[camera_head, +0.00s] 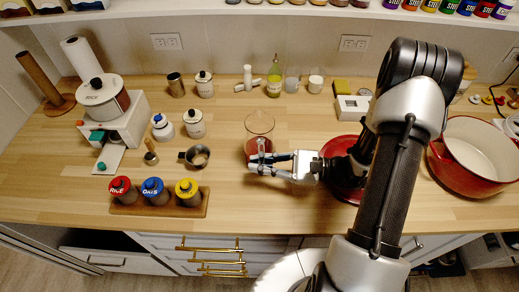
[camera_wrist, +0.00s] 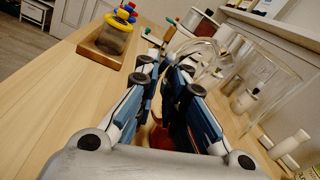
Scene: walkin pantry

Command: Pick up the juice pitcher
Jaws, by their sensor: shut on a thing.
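The juice pitcher (camera_head: 260,124) is a clear glass vessel with red at its lower part, upright at the middle of the wooden counter. In the wrist view its clear glass wall (camera_wrist: 268,80) fills the right side, with a curved glass handle (camera_wrist: 205,52) just beyond the fingers. My gripper (camera_head: 256,164) is at the pitcher's near side, low down, with its fingers closed on it. In the wrist view my gripper (camera_wrist: 167,75) shows a narrow gap between its fingers. The exact grip point is hidden, and I cannot tell whether the pitcher's base touches the counter.
A wooden tray (camera_head: 128,209) with red, blue and yellow-lidded jars stands at the front left. A metal cup (camera_head: 195,156) is left of the pitcher. A green bottle (camera_head: 274,78) and glasses stand behind. A red pot (camera_head: 470,150) is at right, and a red plate (camera_head: 346,192) lies under my arm.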

